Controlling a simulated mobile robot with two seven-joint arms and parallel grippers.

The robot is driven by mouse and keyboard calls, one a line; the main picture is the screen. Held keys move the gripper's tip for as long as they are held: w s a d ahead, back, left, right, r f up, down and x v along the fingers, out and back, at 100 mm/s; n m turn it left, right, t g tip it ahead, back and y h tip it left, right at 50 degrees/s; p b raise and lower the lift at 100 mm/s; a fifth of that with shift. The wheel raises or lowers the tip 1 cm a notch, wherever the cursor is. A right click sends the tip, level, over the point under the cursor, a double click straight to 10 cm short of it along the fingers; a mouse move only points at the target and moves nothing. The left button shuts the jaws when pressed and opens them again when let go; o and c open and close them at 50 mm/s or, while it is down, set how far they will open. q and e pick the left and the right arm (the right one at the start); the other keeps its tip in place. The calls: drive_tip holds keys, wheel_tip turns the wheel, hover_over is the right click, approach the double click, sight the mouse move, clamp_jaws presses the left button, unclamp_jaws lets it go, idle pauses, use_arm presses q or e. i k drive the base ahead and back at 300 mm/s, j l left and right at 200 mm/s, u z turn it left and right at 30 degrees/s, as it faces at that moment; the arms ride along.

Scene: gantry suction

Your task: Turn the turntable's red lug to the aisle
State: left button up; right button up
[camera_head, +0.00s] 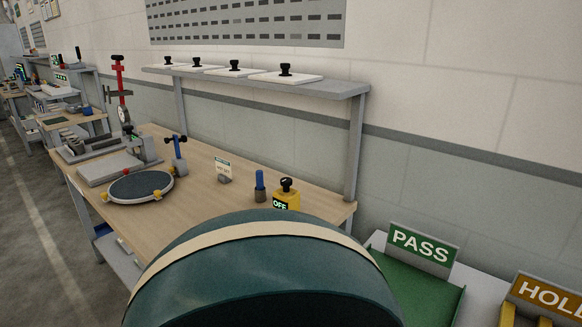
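The turntable (141,187) is a round dark grey disc with a pale rim, lying on the wooden workbench left of centre. Small yellow pieces show at its rim, one at the front left and one at the front right. Neither of my grippers is in view.
The workbench (205,213) also holds a grey plate (107,168), a small sign (223,171), a blue-topped cylinder (260,186) and a yellow OFF box (287,196). A large teal rounded shape blocks the bottom. Aisle floor (40,215) lies left; a green PASS tray (412,289) right.

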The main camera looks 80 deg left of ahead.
sight(144, 187)
drive_tip(key=u, duration=3.7)
drive_tip(key=i+u, duration=0.1)
drive_tip(key=u, duration=0.25)
drive_tip(key=i+j+u, duration=0.1)
drive_tip(key=u, duration=0.25)
drive_tip(key=i+u, duration=0.1)
drive_tip(key=u, duration=0.2)
drive_tip(key=i, duration=3.35)
drive_tip(key=i+j+z, duration=0.1)
drive_tip(key=i+z, duration=0.4)
drive_tip(key=i+j+z, duration=0.25)
drive_tip(key=z, duration=0.25)
drive_tip(key=i+z, duration=0.1)
drive_tip(key=z, duration=1.75)
